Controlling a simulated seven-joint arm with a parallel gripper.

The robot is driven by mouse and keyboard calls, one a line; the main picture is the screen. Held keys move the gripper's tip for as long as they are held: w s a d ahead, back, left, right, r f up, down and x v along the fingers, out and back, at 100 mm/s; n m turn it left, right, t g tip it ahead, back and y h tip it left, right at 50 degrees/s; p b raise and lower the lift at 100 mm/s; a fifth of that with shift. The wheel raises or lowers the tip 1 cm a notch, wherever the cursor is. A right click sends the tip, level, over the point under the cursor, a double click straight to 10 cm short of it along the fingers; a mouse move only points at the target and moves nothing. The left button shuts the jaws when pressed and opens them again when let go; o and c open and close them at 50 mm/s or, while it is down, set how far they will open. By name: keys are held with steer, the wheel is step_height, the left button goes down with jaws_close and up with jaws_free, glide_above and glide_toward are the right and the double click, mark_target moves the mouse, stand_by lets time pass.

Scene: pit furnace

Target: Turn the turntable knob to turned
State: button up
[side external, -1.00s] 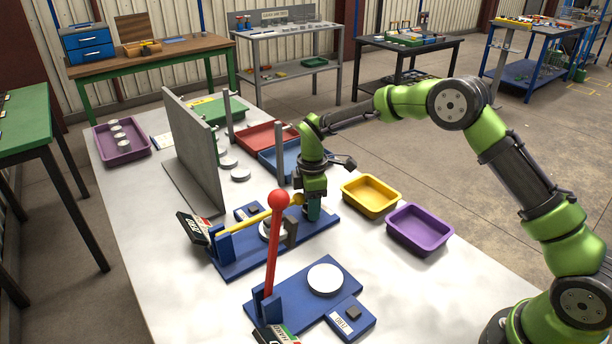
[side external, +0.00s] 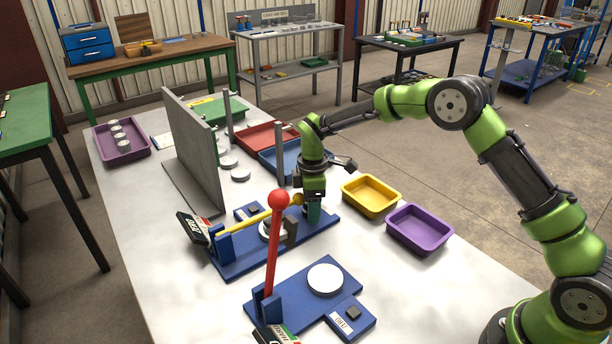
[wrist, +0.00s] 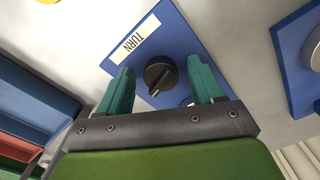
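The turntable knob (wrist: 160,75) is a dark round knob with a raised grip and a small light mark. My gripper (wrist: 161,72) is open in the wrist view, with one teal finger on each side of the knob and a visible gap on both sides. In the side view, my gripper (side external: 313,212) points down at the right end of the rear blue base (side external: 245,258). The knob is hidden there behind the gripper.
A yellow lever (side external: 245,223) and a grey upright block stand just left of my gripper. A red lever with a ball (side external: 279,200) rises in front, on the front blue base (side external: 310,292). Yellow (side external: 370,211) and purple (side external: 419,248) trays lie to the right.

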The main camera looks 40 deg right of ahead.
step_height(320, 180, up, 17)
stand_by(0.7)
step_height(320, 180, down, 17)
steer(key=n, duration=0.6)
steer(key=shift+w, duration=0.15)
stand_by(0.3)
